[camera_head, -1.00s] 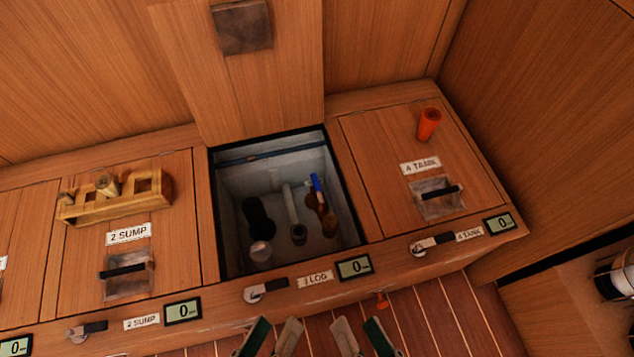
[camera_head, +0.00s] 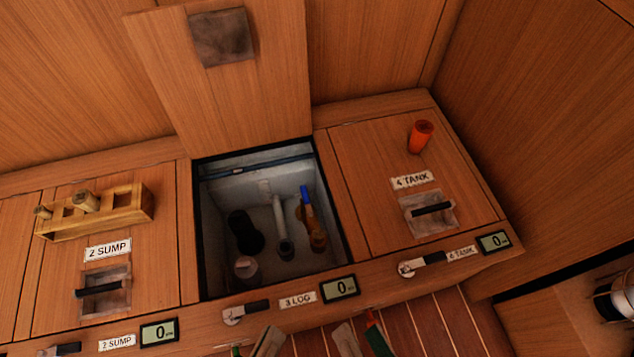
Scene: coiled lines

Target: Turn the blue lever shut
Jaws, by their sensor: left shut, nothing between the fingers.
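The blue lever (camera_head: 307,197) is in the open bin under the raised middle lid, towards its right side. It sits on a brass-brown valve body (camera_head: 317,238) and points up towards the back of the bin. My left gripper (camera_head: 254,346) is at the bottom edge, in front of the locker, shut and empty. My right gripper (camera_head: 362,338) is also at the bottom edge, to the right of it. Only fingertips show, and I cannot tell whether the right one is open. Both are apart from the lever.
A grey pipe (camera_head: 281,230) and a dark round fitting (camera_head: 245,232) stand left of the valve in the bin. The raised lid (camera_head: 220,100) stands behind. A wooden rack (camera_head: 130,213) is left; an orange cup-like thing (camera_head: 420,137) stands on the right lid.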

